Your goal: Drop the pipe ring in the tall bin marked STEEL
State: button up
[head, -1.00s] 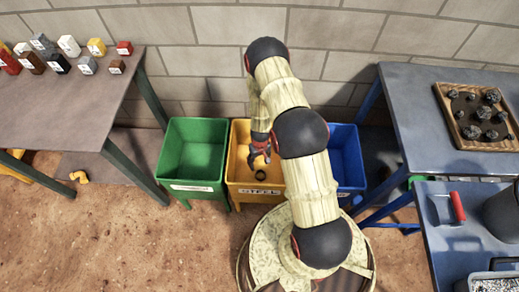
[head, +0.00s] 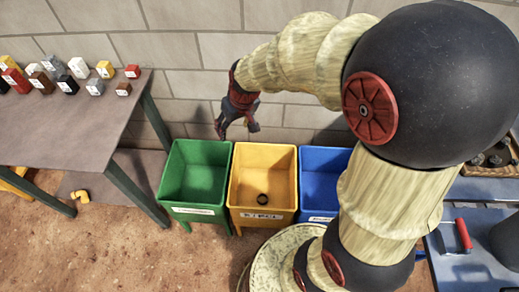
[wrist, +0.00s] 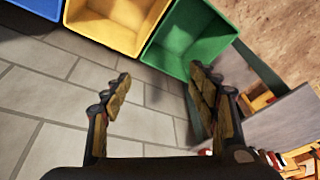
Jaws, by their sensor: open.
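The dark pipe ring (head: 263,198) lies on the floor of the yellow bin (head: 262,152), near its front wall. The bin's front label is blurred but seems to read STEEL. My gripper (head: 236,128) is open and empty, raised behind the bins near the wall, roughly above the gap between the green and yellow bins. In the wrist view the open fingers (wrist: 157,85) have nothing between them. The yellow bin (wrist: 120,40) shows at the top there, and the ring cannot be made out in it.
A green bin (head: 196,170) stands left of the yellow one and a blue bin (head: 318,190) right. A table (head: 85,125) with several small labelled blocks is at left. A yellow pipe elbow (head: 81,196) lies on the ground. A blue-grey table (head: 465,250) is at right.

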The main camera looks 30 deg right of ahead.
jog(key=s+a+r+t, duration=0.1)
jog(key=s+r, duration=0.6)
jog(key=s, duration=0.3)
jog(key=s+a+r+t, duration=0.1)
jog(key=s+r, duration=0.6)
jog(key=s, duration=0.3)
jog(key=shift+s+a+h, duration=0.2)
jog(key=shift+a+h, duration=0.1)
